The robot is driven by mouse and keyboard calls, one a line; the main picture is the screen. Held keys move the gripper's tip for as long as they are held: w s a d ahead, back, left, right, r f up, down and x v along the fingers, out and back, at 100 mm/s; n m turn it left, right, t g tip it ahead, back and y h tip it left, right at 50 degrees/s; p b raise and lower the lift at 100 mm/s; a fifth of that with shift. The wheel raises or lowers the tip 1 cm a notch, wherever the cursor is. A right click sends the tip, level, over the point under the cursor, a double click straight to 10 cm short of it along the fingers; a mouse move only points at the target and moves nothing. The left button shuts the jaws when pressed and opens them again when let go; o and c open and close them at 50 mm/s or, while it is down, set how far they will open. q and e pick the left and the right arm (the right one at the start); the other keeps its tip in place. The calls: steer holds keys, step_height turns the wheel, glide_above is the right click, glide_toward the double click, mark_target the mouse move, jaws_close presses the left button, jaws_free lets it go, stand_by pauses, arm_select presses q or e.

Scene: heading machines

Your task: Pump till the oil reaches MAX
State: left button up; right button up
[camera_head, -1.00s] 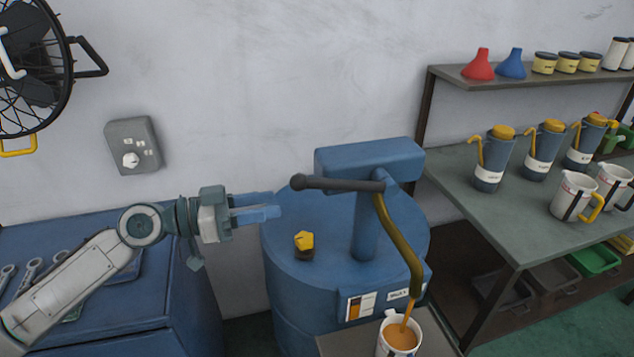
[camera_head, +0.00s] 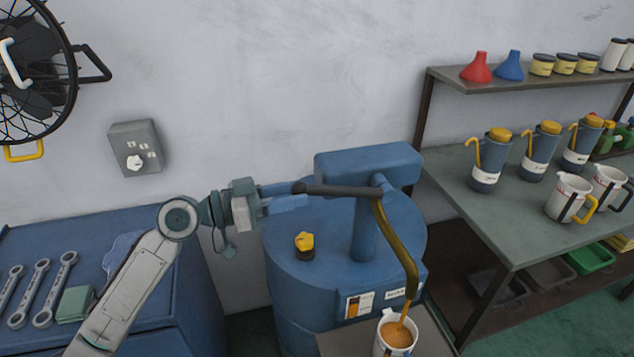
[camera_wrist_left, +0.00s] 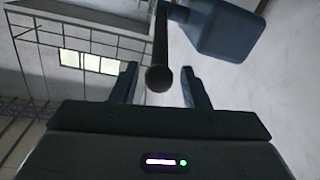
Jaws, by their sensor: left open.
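A blue oil drum (camera_head: 290,245) carries a hand pump with a blue head (camera_head: 370,162) and a dark lever (camera_head: 345,191) that points left and lies near level. A curved brass spout (camera_head: 396,248) runs down into a white jug (camera_head: 395,325) holding orange-brown oil; its MAX mark cannot be read. My left gripper (camera_head: 292,196) is open at the lever's knobbed end. In the left wrist view the lever knob (camera_wrist_left: 159,78) sits between the two open fingers, apart from both. My right gripper is not in view.
A blue bench (camera_head: 140,225) with wrenches stands left. At right, a metal table (camera_head: 490,220) holds several oil cans and jugs. A grey switch box (camera_head: 135,147) and a fan (camera_head: 30,75) are on the wall.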

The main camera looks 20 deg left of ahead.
mark_target(324, 195)
arm_select(q)
steer(key=p+x, duration=0.1)
steer(key=x, duration=0.2)
steer(key=shift+w+d+r+p, duration=0.15)
steer(key=shift+d+p, duration=0.1)
steer(key=shift+p, duration=0.15)
steer(key=shift+p+x, duration=0.4)
steer(key=shift+x, duration=0.6)
jaws_close()
step_height(324, 195, down, 2)
steer(key=h+b, duration=0.1)
steer(key=b, duration=0.5)
steer(key=shift+a+f+t, duration=0.15)
steer(key=shift+f+t, duration=0.05)
steer(key=shift+t, duration=0.2)
steer(key=shift+b, duration=0.4)
steer(key=shift+r, duration=0.1)
